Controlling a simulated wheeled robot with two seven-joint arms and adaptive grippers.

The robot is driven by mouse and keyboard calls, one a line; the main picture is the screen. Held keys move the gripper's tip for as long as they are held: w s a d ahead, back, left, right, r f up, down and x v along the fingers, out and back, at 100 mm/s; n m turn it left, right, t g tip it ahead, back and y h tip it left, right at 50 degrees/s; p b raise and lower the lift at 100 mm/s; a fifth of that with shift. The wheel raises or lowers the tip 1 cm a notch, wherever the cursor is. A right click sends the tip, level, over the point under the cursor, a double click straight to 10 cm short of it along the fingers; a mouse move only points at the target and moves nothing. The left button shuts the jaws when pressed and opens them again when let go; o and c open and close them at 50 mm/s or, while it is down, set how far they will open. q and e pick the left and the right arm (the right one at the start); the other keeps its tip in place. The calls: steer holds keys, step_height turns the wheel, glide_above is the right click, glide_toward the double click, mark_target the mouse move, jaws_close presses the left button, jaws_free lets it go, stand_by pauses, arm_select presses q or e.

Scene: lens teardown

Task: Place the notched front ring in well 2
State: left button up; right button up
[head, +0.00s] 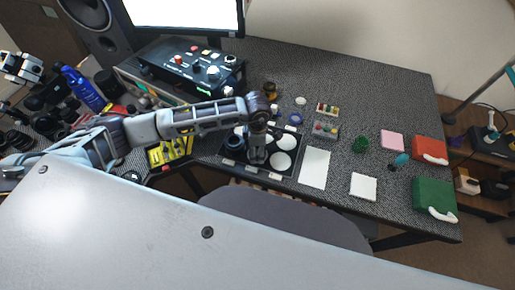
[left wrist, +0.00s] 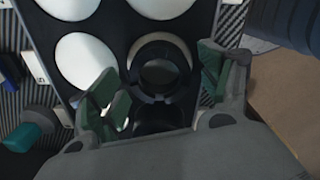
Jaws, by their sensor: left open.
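My left gripper (head: 257,154) reaches down over the black tray of wells (head: 285,178). In the left wrist view the gripper (left wrist: 157,76) is open, with one green-padded finger on each side of a black ring (left wrist: 184,82). The ring has notches on its rim and sits over a pale round well; its hole looks dark. No finger clearly touches it. A darker round shape (left wrist: 158,118) lies just below it, partly hidden by the gripper. Several white wells are empty (left wrist: 86,60). Well numbers are not readable. My right gripper is not in view.
A dark ring (head: 235,143) is at the tray's left side. A control box (head: 190,68) stands at the back left. A chair (head: 285,215) is in front.

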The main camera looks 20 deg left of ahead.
arm_select(q)
step_height(320, 180, up, 12)
steer(key=b, duration=0.1)
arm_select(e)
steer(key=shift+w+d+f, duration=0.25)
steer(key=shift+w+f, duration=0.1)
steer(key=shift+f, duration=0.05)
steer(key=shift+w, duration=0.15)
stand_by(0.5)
